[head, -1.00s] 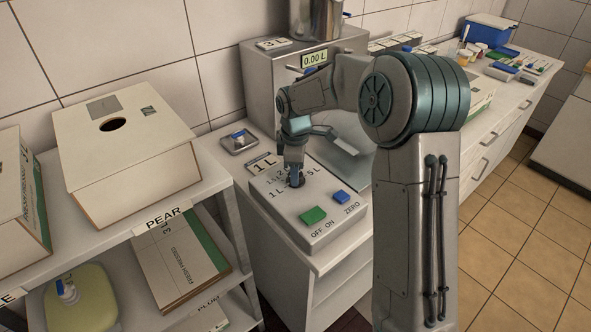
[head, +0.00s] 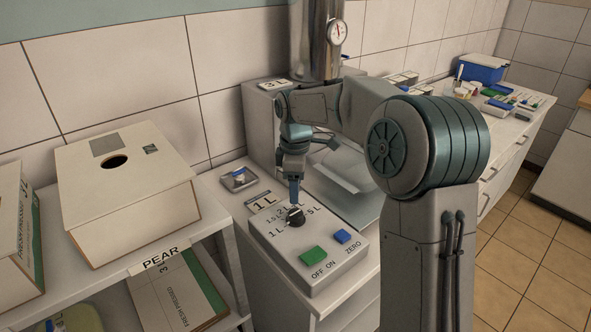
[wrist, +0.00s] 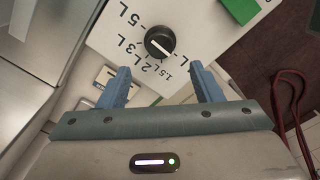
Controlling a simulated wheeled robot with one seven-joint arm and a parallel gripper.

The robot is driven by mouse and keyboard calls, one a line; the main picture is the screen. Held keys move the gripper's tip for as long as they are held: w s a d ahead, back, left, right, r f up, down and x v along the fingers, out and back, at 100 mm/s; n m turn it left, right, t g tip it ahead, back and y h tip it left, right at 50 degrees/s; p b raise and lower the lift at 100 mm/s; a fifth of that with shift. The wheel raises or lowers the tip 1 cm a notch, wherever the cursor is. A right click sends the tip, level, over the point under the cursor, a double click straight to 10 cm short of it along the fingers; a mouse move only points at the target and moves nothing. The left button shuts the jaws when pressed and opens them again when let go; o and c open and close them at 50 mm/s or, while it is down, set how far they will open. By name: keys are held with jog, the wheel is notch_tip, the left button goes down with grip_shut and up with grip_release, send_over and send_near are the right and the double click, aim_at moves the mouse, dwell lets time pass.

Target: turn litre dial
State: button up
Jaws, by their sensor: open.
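The litre dial (head: 296,216) is a round black knob on the pale control box (head: 325,262), among printed litre marks from 1 L to 5 L. In the wrist view the dial (wrist: 160,42) carries a white line slanting down to the right; I cannot tell surely which mark it points to. My gripper (head: 294,199) is just above the dial in the head view, pointing down. In the wrist view its two blue fingers (wrist: 157,72) are spread apart and empty, with the dial beyond their tips, apart from it.
A green button (head: 313,256) and a blue button (head: 342,236) sit on the box's front part. A steel cylinder with a gauge (head: 338,33) stands behind. A shelf with cartons (head: 125,190) is at left.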

jog(key=shift+r, duration=2.75)
jog(key=s+d+f+m+t, duration=0.1)
jog(key=s+d+m, duration=0.3)
jog(key=s, duration=0.5)
jog(key=s+d+f+m+t, duration=0.1)
jog(key=s+d+f+m, duration=0.1)
jog(key=s+m, duration=0.5)
jog(key=s+d+f+m+t, duration=0.1)
jog(key=s+d+m, duration=0.4)
jog(key=s, duration=0.7)
jog(key=shift+d+f, duration=0.25)
jog(key=shift+d, duration=0.1)
